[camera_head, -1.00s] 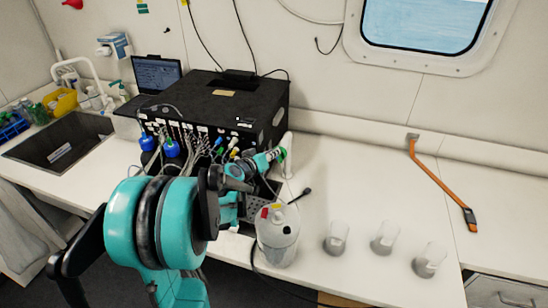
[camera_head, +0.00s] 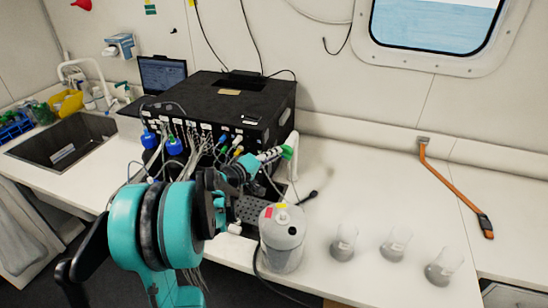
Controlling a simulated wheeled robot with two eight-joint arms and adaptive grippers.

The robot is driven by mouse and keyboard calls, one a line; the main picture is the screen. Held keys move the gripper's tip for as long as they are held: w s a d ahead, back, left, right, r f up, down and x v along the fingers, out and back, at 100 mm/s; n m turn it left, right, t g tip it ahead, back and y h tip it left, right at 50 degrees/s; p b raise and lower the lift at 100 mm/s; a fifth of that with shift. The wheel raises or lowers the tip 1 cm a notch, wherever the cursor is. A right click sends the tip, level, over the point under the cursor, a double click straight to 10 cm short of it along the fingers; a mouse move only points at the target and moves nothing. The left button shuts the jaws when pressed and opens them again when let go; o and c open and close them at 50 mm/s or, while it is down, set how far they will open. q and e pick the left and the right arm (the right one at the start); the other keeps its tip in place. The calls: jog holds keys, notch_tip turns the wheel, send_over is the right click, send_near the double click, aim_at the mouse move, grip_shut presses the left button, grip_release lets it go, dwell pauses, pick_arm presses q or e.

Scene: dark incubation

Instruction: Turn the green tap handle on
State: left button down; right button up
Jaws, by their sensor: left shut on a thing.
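The green tap handle (camera_head: 286,150) is small in the picture, at the right front corner of the black box, by a white upright piece (camera_head: 293,142). My left arm comes in from the lower left, and its large teal joint covers much of the lower middle. My left gripper (camera_head: 268,156) is at the handle, shut on it. The fingertips and part of the handle overlap, so its exact angle is hard to tell. My right gripper is not in view.
A grey-white bottle (camera_head: 283,240) stands just in front of my left gripper. The black box (camera_head: 232,103) with many cables is behind it. A sink (camera_head: 62,141) is at left.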

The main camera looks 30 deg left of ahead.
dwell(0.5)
pick_arm(q)
jog(key=c, duration=1.6)
grip_release()
jog(key=s, duration=0.4)
jog(key=s+a+r, duration=0.1)
jog(key=s, duration=0.6)
jog(key=shift+s+a+r, duration=0.2)
jog(key=shift+s+a, duration=0.1)
jog(key=shift+s, duration=0.1)
